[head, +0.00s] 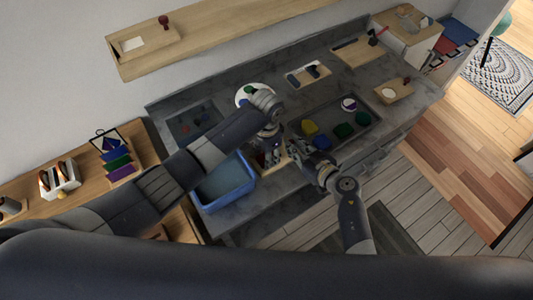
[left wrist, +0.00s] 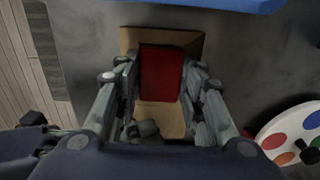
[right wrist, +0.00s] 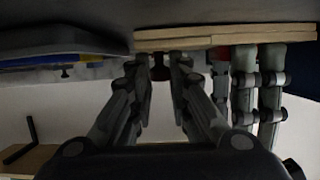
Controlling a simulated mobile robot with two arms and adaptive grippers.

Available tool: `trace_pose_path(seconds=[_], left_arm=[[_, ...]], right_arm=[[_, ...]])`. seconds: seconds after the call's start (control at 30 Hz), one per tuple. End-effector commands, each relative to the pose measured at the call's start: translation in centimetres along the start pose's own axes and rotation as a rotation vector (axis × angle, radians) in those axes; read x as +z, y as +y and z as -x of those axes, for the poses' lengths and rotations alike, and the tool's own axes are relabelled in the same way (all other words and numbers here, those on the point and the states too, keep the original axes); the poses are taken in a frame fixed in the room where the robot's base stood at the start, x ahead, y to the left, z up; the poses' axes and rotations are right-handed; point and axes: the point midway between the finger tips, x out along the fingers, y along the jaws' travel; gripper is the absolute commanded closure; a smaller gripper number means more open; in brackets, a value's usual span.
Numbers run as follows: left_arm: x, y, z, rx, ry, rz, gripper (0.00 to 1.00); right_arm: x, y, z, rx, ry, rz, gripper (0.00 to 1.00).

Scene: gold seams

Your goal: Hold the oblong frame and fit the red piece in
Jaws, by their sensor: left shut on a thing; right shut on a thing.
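The oblong frame (left wrist: 160,36) is pale wood and lies on the grey counter. In the right wrist view its edge (right wrist: 225,36) runs along the top. The red piece (left wrist: 162,75) is over the frame, between the fingers of my left gripper (left wrist: 161,68), which is shut on it. In the right wrist view a bit of red (right wrist: 220,54) shows beside the left fingers; whether the piece is fully seated I cannot tell. My right gripper (right wrist: 158,70) is shut on a dark red knob (right wrist: 160,68) at the frame. Both grippers meet mid-counter in the head view.
A blue bin (head: 224,186) stands close left of the frame. A dark tray (head: 350,112) with coloured pieces is to the right. A round palette (head: 246,92) lies behind the left arm. A rack of coloured panels (head: 118,160) stands far left. Counter at back left is partly bare.

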Motion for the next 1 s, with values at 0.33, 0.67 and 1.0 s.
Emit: trace_pose_path(seconds=[0.33, 0.67, 1.0], left_arm=[[0.0, 0.0, 0.0, 0.0, -0.001, 0.0, 0.4], [0.0, 0.0, 0.2, 0.0, -0.001, 0.0, 0.4], [0.0, 0.0, 2.3, 0.0, 0.001, 0.001, 0.4]], right_arm=[[-0.1, 0.0, 0.0, -0.001, 0.002, 0.0, 0.96], [-0.1, 0.0, 0.0, 0.0, 0.002, -0.001, 0.96], [-0.1, 0.0, 0.0, 0.0, 0.002, -0.001, 0.96]])
